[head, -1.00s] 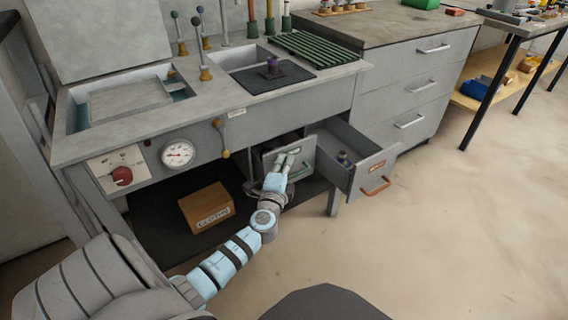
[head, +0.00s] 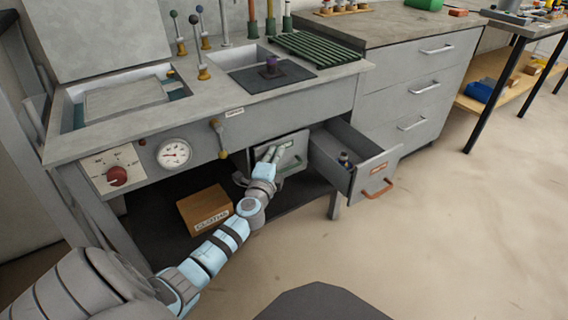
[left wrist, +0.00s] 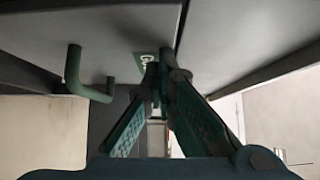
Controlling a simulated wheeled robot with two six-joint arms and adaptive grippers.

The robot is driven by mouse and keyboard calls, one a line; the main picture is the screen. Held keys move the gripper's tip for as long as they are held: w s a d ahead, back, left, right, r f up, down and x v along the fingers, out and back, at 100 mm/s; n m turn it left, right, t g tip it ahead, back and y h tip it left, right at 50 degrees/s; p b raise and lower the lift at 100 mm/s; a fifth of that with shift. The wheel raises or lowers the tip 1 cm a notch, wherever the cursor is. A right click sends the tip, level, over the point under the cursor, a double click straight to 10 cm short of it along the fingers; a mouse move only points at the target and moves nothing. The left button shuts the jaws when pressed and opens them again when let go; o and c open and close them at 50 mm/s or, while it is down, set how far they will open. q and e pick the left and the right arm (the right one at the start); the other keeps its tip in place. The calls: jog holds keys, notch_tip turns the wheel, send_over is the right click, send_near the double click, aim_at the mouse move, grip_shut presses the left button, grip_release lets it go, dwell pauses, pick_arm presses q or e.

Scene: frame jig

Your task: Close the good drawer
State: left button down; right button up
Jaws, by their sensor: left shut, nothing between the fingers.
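The good drawer (head: 294,146) has a grey front with a green handle (head: 291,168), under the bench and left of the open drawer. Its front sits close below the bench apron; how much gap is left is hard to tell. My left gripper (head: 270,154) is shut and empty, its tips against or very near the drawer front, left of the handle. In the left wrist view the fingertips (left wrist: 164,70) meet by the green label (left wrist: 144,62), which they partly cover. The green handle (left wrist: 76,80) is to their left there, not held. My right gripper is out of view.
A second drawer (head: 374,170) with an orange handle (head: 378,188) stands open just to the right, a small dark item inside. A cardboard box (head: 205,209) sits on the shelf below. A gauge (head: 174,153) and red knob (head: 117,176) are at left. The floor at right is clear.

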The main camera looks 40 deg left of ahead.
pick_arm(q)
jog(key=shift+a, duration=0.2)
